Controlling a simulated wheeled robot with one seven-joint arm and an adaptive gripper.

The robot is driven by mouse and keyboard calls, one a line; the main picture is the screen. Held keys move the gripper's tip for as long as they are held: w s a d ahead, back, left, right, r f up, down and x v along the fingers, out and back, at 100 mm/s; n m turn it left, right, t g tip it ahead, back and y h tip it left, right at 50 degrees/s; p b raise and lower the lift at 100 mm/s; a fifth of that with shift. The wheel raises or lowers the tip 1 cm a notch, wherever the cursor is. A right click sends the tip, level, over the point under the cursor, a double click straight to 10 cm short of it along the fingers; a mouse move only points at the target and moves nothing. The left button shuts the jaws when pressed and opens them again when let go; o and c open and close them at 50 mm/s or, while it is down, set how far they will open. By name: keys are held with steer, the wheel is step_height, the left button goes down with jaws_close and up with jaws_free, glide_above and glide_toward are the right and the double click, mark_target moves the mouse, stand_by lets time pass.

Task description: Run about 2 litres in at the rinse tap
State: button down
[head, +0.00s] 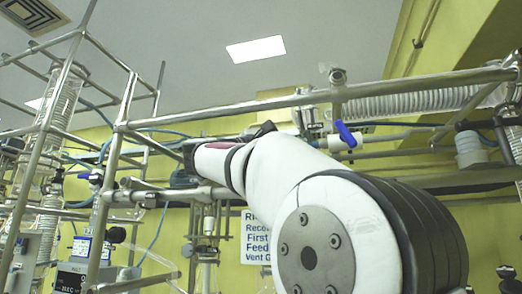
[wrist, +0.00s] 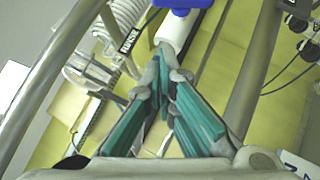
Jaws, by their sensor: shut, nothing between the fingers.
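My gripper (wrist: 164,84) is shut and empty in the wrist view, its teal-padded fingers meeting at the tips. Just beyond the fingertips is a white pipe or valve body (wrist: 176,32) with a blue handle (wrist: 182,4) at the top edge, partly cut off. I cannot tell whether the tips touch the white part. In the head view, a blue lever (head: 345,134) sits by a white fitting (head: 340,143) right of my arm. My gripper's fingers cannot be made out in the head view.
Steel frame rails (head: 420,84) cross above and around my arm. A ribbed hose (head: 410,103) runs under the top rail. Glassware (head: 62,100) stands at left, above a device with a display (head: 72,280). A partly covered sign (head: 256,250) hangs behind.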

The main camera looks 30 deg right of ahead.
mark_target(345, 134)
steer(key=s+d+r+p, duration=0.3)
steer(key=d, duration=0.4)
steer(key=shift+d+r+p, duration=0.2)
steer(key=shift+d+p, duration=0.1)
steer(key=shift+p, duration=0.05)
steer(key=shift+w, duration=0.25)
